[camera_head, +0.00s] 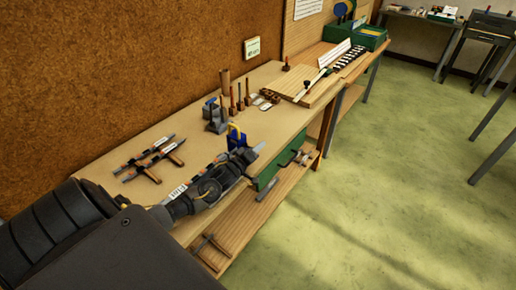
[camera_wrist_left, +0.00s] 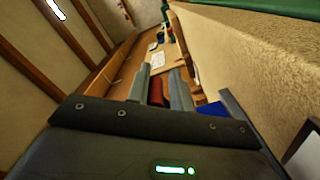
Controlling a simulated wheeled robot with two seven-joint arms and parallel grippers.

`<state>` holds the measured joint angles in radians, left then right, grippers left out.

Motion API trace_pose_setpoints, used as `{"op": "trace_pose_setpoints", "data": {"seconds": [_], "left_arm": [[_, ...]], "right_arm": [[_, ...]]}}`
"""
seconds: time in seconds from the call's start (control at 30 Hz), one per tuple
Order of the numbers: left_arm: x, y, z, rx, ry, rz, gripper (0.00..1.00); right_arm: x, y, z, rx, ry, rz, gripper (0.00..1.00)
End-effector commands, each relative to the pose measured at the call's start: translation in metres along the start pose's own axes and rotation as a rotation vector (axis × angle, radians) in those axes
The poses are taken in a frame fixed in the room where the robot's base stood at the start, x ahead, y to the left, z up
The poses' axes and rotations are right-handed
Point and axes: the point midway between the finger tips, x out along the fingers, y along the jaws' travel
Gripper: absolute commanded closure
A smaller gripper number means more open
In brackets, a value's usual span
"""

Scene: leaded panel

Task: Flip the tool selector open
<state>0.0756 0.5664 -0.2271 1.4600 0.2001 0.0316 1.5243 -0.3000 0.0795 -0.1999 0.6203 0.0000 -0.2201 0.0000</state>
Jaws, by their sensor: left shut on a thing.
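My left gripper (camera_head: 255,154) reaches in from the left over the front edge of the workbench. In the left wrist view its two grey fingers (camera_wrist_left: 162,88) stand close together, shut on a dark red piece (camera_wrist_left: 156,92). I cannot tell whether this piece is the tool selector. A blue piece with a yellow loop (camera_head: 236,137) stands just behind the gripper, and a blue patch (camera_wrist_left: 213,109) shows right of the fingers in the wrist view. The gripper hides part of the bench edge. My right gripper is in neither view.
The wooden workbench (camera_head: 140,147) runs along a brown wall. Black tools (camera_head: 150,160) lie at its near left. A grey block (camera_head: 215,117) and several upright handled tools stand farther back. A green vise-like part (camera_head: 268,176) is on the front edge.

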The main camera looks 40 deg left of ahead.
Motion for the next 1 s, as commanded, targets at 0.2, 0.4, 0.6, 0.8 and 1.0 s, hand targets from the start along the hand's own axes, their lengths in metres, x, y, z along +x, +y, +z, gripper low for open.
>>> {"op": "trace_pose_setpoints", "data": {"seconds": [0.2,0.4,0.6,0.8,1.0], "left_arm": [[0.0008,-0.0034,-0.0002,0.072,0.009,0.002,1.00],[0.0010,-0.0086,0.0022,0.215,0.011,0.002,1.00],[0.0010,-0.0086,0.0016,0.236,0.012,0.002,1.00],[0.0010,-0.0088,0.0014,0.235,0.012,0.001,0.67],[0.0011,-0.0089,0.0040,0.232,0.008,0.001,0.56]], "right_arm": [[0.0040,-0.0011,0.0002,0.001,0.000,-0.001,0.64],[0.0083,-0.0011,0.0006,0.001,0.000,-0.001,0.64],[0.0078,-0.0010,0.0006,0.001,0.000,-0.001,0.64],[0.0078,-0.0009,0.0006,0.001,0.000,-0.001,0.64],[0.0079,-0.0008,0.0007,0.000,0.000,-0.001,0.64]]}}
